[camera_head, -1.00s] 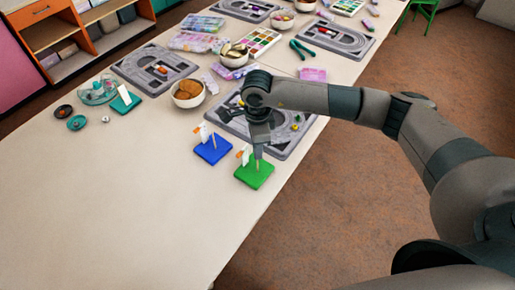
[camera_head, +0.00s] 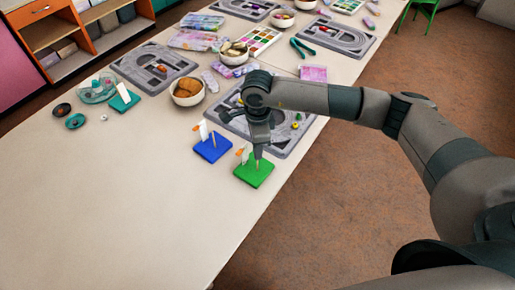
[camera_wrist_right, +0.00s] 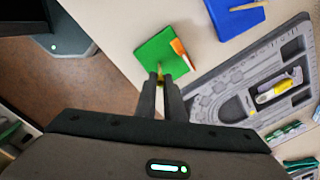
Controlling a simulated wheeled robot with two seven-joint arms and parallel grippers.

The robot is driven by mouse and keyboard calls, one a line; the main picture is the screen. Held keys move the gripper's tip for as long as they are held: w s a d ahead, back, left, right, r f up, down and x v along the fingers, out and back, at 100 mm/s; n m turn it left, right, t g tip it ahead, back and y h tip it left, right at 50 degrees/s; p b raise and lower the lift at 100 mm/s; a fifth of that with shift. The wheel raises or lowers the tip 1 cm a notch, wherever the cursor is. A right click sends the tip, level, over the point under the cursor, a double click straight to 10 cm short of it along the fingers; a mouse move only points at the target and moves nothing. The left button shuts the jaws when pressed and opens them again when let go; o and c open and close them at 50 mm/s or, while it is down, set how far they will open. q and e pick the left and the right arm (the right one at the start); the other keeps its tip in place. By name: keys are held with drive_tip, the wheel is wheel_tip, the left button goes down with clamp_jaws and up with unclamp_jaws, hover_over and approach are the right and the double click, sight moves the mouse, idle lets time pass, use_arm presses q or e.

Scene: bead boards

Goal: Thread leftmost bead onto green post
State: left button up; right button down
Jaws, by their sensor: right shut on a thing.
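The green board (camera_head: 252,177) with its thin upright post (camera_head: 257,165) lies near the right edge of the table. It also shows in the right wrist view (camera_wrist_right: 150,52), where a small yellowish spot (camera_wrist_right: 160,69) is seen just beyond the fingertips. My right gripper (camera_head: 258,155) points down right over the green post, fingers shut on a bead that they mostly hide. I cannot tell whether the bead is around the post or just above it. In the right wrist view the fingers (camera_wrist_right: 160,76) are close together over the board. My left gripper is not in view.
A blue board (camera_head: 212,150) with its own post stands just left of the green one. A grey bead tray (camera_head: 288,146) lies behind my gripper. A bowl (camera_head: 188,92) and a teal board (camera_head: 124,101) stand farther back. The front left of the table is clear.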

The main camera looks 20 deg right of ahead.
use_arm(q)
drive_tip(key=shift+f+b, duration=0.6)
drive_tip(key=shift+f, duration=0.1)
use_arm(e)
drive_tip(key=shift+f, duration=0.65)
drive_tip(key=c, duration=1.8)
unclamp_jaws()
drive_tip(key=shift+o, duration=0.2)
